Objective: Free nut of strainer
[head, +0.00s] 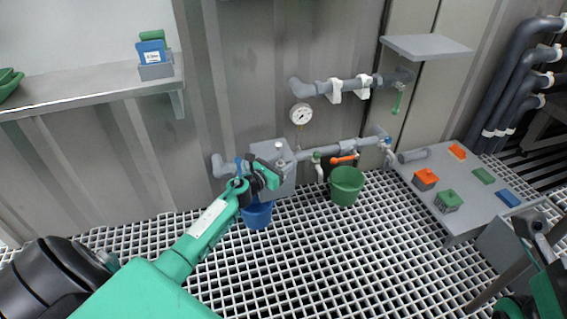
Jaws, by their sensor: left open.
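My left arm reaches from the lower left to the low grey pipework at the wall. My left gripper (272,172) is open in front of a grey box-shaped fitting (288,181) and above a blue bucket (258,215). A blue handle (239,166) shows just left of the gripper. The strainer and its nut cannot be made out clearly; the gripper covers part of the fittings there. Part of my right arm (546,290) shows at the lower right edge; its gripper cannot be made out.
A pressure gauge (301,114) sits above. A grey bench (459,205) at right bears several coloured blocks. A wall shelf (85,91) is at upper left. The grating floor (330,255) is clear in front.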

